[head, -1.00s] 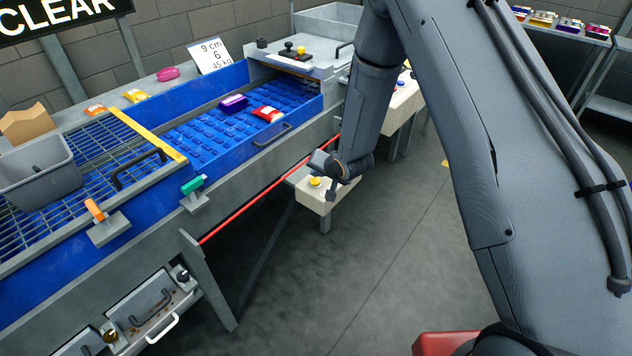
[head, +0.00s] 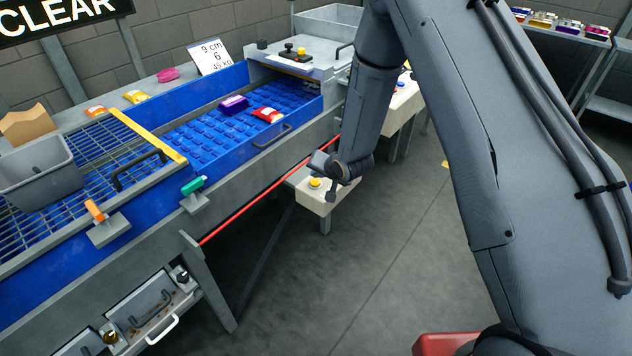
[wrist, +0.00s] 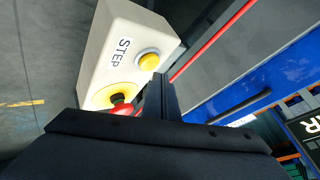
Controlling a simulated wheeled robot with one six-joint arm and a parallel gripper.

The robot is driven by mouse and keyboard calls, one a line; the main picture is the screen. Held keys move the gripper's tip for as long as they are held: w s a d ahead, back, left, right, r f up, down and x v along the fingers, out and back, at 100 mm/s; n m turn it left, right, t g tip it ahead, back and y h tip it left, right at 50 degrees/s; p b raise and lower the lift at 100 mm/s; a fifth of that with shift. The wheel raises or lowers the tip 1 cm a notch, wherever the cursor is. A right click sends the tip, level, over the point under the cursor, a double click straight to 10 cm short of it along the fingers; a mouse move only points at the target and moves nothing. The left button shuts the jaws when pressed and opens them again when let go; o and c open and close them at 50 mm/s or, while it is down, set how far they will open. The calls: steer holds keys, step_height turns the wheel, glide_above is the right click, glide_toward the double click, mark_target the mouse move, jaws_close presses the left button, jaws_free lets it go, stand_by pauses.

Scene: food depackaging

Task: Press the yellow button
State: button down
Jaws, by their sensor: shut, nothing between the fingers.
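The yellow button (head: 315,183) sits on top of a small cream box (head: 318,204) beside the machine's front side. A red button on a yellow ring (wrist: 122,105) is on the same box, partly hidden by my gripper. My gripper (wrist: 158,80) is shut and empty, with its tips close to the yellow button; I cannot tell if they touch. In the head view my gripper (head: 333,190) hangs beside the button over the box.
A red cord (head: 255,200) runs along the machine's front just behind the box. The blue conveyor (head: 200,128) carries a purple pack (head: 234,103) and a red pack (head: 267,115). The floor in front is clear.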

steer(key=shift+f, duration=0.15)
stand_by(0.7)
steer(key=shift+f, duration=0.3)
